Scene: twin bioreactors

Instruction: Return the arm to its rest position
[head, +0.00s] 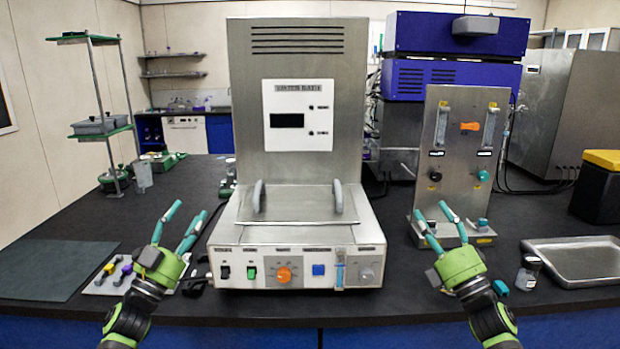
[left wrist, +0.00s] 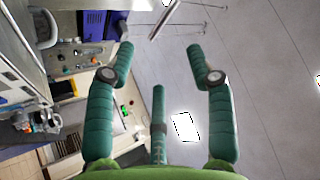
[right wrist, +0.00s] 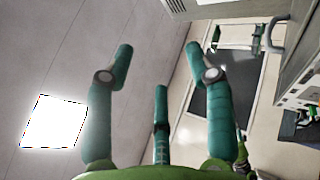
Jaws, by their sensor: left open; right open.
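My left gripper (head: 182,225) stands at the front left of the bench with its fingers spread and pointing up, empty. My right gripper (head: 436,224) stands at the front right, also open and pointing up, empty. In the left wrist view the left gripper's fingers (left wrist: 162,62) are apart with nothing between them. In the right wrist view the right gripper's fingers (right wrist: 158,62) are likewise apart and empty. Both wrist views look past the fingers toward the walls and ceiling.
A flowmeter panel (head: 459,150) stands behind the right gripper. A steel tray (head: 575,262) and small bottle (head: 528,273) lie at right. A dark mat (head: 45,270) and a pale plate with coloured pieces (head: 105,283) lie at left.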

